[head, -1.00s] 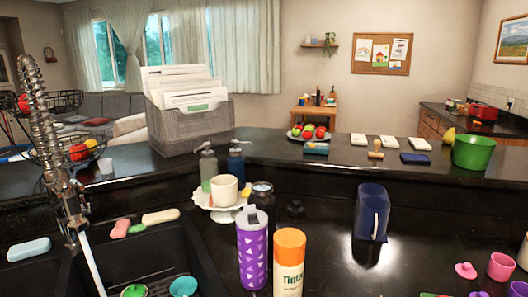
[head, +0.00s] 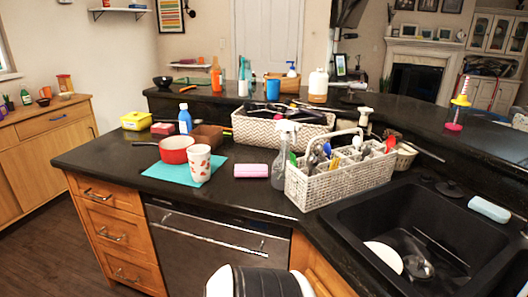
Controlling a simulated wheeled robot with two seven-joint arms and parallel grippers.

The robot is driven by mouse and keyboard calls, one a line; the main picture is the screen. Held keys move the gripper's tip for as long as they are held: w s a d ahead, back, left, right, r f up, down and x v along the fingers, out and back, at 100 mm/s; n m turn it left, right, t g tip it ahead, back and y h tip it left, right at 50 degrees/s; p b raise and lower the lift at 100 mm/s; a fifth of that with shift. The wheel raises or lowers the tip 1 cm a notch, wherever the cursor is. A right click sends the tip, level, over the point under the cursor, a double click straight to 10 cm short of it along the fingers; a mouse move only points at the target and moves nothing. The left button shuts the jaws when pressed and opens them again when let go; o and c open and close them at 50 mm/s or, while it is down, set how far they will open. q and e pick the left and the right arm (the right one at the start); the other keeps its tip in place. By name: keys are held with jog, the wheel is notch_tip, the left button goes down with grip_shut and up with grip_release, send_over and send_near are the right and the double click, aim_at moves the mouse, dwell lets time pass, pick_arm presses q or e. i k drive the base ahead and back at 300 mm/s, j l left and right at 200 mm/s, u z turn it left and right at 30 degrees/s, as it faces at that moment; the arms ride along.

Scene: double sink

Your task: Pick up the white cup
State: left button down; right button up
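A white cup with reddish spots (head: 198,163) stands upright on a teal mat (head: 163,174), toward the left end of the black counter. It is just right of a red pan (head: 174,151) with a white inside, and partly overlaps it in the picture. The plain cream-white cup on a small white stand, seen earlier, is not in view now. Neither of my grippers is in view, so nothing shows of what they hold.
A pink block (head: 251,171), a spray bottle (head: 282,155) and a grey basket (head: 340,176) with utensils stand right of the cup. A woven box (head: 283,131) is behind. The black sink (head: 358,228) holds a white plate. Open floor (head: 50,235) lies at left.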

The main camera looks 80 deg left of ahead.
aim_at(199, 155)
jog(key=u, duration=0.4)
jog(key=l+u, duration=0.1)
jog(key=u, duration=0.75)
jog(key=l+u, duration=0.1)
jog(key=u, duration=0.75)
jog(key=l+u, duration=0.1)
jog(key=u, duration=0.3)
jog(key=j+u, duration=0.15)
jog(key=u, duration=0.6)
jog(key=l, duration=0.15)
jog(key=i+j, duration=0.15)
jog(key=j, duration=0.15)
jog(key=i+j, duration=0.1)
jog(key=j, duration=0.15)
jog(key=i+j, duration=0.15)
jog(key=j, duration=0.15)
